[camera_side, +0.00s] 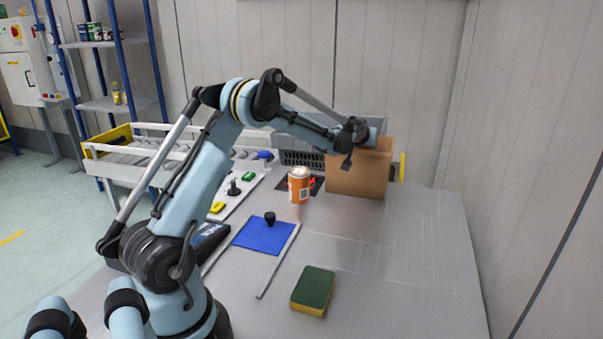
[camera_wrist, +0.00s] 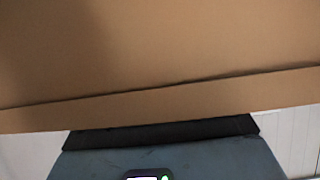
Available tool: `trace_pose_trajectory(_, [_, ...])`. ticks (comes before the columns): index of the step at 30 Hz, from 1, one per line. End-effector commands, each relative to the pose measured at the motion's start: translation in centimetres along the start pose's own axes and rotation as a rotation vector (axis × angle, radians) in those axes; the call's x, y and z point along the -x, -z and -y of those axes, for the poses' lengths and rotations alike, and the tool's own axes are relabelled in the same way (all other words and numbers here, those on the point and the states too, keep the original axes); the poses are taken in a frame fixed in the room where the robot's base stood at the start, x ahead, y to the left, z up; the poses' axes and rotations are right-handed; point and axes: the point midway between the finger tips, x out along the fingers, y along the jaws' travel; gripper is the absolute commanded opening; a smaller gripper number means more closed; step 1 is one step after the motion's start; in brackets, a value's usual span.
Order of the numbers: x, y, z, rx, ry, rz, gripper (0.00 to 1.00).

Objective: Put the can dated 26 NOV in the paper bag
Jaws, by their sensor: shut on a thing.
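The brown paper bag (camera_side: 357,178) stands upright at the back right of the table. Its brown wall also fills most of the wrist view (camera_wrist: 160,50), very close. My gripper (camera_side: 372,137) is at the bag's top edge in the side view. Its fingers are hidden there by the bag. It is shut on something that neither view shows. Whether that is a can, I cannot tell. An orange and white can (camera_side: 299,185) stands on the table just left of the bag, apart from it. Its date is too small to read.
A grey crate (camera_side: 300,158) stands behind the bag. A blue mat (camera_side: 262,238) with a black knob (camera_side: 269,218) on it lies front left of the can. A green and yellow sponge (camera_side: 313,290) lies at the front. The table's right side is clear.

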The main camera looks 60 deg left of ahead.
Motion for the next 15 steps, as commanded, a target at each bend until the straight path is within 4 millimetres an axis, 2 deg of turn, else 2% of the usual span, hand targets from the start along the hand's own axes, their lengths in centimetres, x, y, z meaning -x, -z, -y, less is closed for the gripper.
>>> trace_pose_trajectory(15, [-0.6,-1.0,0.0,-0.001,0.0,-0.001,0.17])
